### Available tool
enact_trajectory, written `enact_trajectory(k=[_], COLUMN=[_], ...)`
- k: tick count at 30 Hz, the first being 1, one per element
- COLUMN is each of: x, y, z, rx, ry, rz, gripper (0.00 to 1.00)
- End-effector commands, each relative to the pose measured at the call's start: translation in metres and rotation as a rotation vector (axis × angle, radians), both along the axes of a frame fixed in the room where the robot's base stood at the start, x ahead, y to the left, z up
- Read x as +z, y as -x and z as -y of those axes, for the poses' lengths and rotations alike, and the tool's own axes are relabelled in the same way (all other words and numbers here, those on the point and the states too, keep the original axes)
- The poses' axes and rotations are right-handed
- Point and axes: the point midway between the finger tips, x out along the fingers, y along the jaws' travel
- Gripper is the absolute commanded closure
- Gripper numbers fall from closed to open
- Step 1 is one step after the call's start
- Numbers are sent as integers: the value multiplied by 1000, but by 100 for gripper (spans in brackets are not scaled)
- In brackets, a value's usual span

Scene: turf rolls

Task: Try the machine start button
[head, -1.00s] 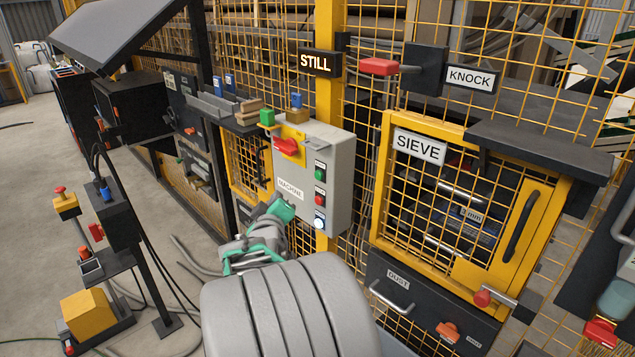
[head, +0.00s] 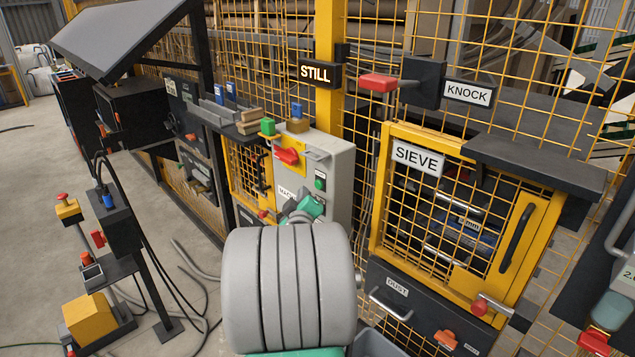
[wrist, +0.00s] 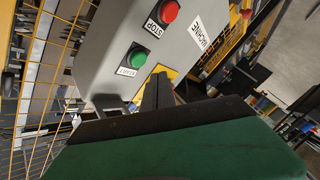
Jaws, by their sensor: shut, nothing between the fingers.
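The grey machine control box (head: 339,165) stands on the fence in the middle of the head view. Its green start button (head: 320,183) shows just above my gripper (head: 311,206), whose fingertips I cannot make out there. In the wrist view the picture is turned over: the green button (wrist: 135,57), labelled START, lies just beyond my gripper's dark fingers (wrist: 157,90), slightly left of them. The fingers look shut and empty; whether they touch the box I cannot tell. The red stop button (wrist: 168,12) is farther up. The sign (head: 315,73) reads STILL.
A red rotary switch (head: 287,156) on a yellow plate sits on the box, left of the buttons. The yellow-framed sieve door (head: 381,190) and the red knock handle (head: 378,82) are to the right.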

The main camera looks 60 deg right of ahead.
Motion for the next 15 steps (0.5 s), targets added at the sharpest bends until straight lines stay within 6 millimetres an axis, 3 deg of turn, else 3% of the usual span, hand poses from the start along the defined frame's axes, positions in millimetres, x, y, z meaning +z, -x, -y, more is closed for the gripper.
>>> enact_trajectory(k=[6, 15], x=[-1, -1], y=[4, 4], z=[18, 19], rx=[-1, 0], ry=[0, 0], rz=[0, 0], gripper=[100, 100])
